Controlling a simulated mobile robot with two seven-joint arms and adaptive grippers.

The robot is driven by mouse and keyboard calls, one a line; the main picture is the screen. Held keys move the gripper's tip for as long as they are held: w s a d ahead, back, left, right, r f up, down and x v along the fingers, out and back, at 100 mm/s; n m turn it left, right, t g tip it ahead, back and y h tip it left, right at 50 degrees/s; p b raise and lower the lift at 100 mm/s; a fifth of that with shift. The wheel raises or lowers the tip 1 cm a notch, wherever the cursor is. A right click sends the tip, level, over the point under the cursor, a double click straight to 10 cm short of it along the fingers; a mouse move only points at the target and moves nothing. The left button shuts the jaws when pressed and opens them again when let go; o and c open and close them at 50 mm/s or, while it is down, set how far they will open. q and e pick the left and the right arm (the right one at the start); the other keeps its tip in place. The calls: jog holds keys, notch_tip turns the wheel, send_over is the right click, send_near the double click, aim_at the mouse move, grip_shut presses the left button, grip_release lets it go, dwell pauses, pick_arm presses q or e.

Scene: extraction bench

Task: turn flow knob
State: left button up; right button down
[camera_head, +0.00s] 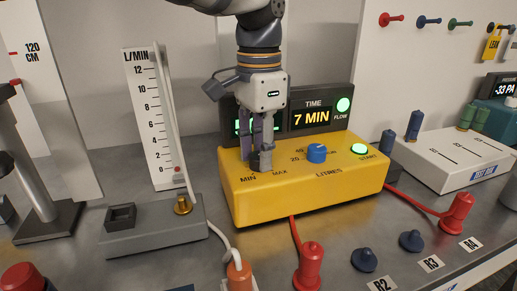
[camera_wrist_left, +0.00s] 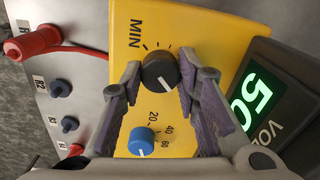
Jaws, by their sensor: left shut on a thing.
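The flow knob is the dark round knob (camera_wrist_left: 160,71) with a white pointer line, on top of the yellow control box (camera_head: 300,190) by the MIN and MAX marks. My left gripper (camera_head: 257,156) comes down from above and is shut on this knob. In the left wrist view its two purple-padded fingers sit on either side of the knob. In the head view the fingers largely hide the knob. The L/MIN flow tube (camera_head: 171,110) stands at left, with a red ball (camera_head: 177,169) near 0. My right gripper is not in view.
A blue knob (camera_head: 316,153) marked LITRES and a green START button (camera_head: 359,150) are close by on the yellow box. Behind stands a display (camera_head: 313,117) reading 7 MIN. Red plugs, including one in front (camera_head: 310,267), and blue plugs line the bench front.

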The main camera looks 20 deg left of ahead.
pick_arm(q)
jog(key=shift+n, duration=1.6)
jog(key=o, duration=1.2)
notch_tip(320, 180, up, 12)
